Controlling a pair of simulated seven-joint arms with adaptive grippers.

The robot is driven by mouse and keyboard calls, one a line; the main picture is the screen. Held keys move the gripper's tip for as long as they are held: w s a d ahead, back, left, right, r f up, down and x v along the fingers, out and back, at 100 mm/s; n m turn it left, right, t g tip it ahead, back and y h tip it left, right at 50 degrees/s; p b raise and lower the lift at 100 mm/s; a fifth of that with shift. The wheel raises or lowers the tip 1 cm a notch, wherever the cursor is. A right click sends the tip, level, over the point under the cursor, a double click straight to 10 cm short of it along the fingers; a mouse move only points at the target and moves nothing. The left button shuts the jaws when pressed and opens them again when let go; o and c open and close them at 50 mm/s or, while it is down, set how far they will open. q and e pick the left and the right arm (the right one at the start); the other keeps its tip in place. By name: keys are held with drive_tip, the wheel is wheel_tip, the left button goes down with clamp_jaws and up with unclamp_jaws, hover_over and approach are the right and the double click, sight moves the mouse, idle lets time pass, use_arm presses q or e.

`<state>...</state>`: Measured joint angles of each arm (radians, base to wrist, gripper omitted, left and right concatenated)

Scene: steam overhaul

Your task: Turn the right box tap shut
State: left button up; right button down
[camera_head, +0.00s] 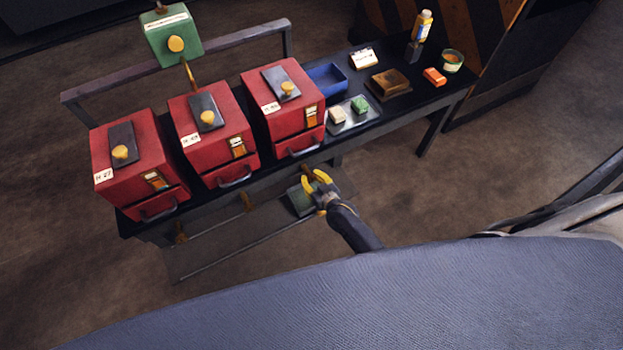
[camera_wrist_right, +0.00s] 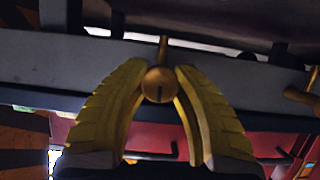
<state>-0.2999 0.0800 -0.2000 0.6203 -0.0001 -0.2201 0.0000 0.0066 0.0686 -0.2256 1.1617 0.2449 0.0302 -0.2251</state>
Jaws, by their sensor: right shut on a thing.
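Three red boxes stand in a row on the dark bench. The right box (camera_head: 283,98) has a handled drawer and a yellow knob on its lid. Its brass tap (camera_head: 306,172) is under the bench edge, partly hidden by my right gripper (camera_head: 320,186). In the right wrist view, the yellow fingers of the right gripper (camera_wrist_right: 160,76) are shut on the tap, with its round brass end (camera_wrist_right: 158,86) between them and a short brass stem above. My left gripper is not in view.
Other brass taps (camera_head: 247,201) (camera_head: 180,237) hang under the bench to the left; one also shows in the right wrist view (camera_wrist_right: 297,95). A green box (camera_head: 171,36) hangs behind. A blue tray (camera_head: 327,79), blocks and a bottle (camera_head: 422,24) are on the bench's right part.

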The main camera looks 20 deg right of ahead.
idle(0.4)
drive_tip(key=c, duration=0.9)
unclamp_jaws()
drive_tip(key=v, duration=1.2)
drive_tip(key=shift+d+r, duration=0.1)
drive_tip(key=shift+d, duration=0.05)
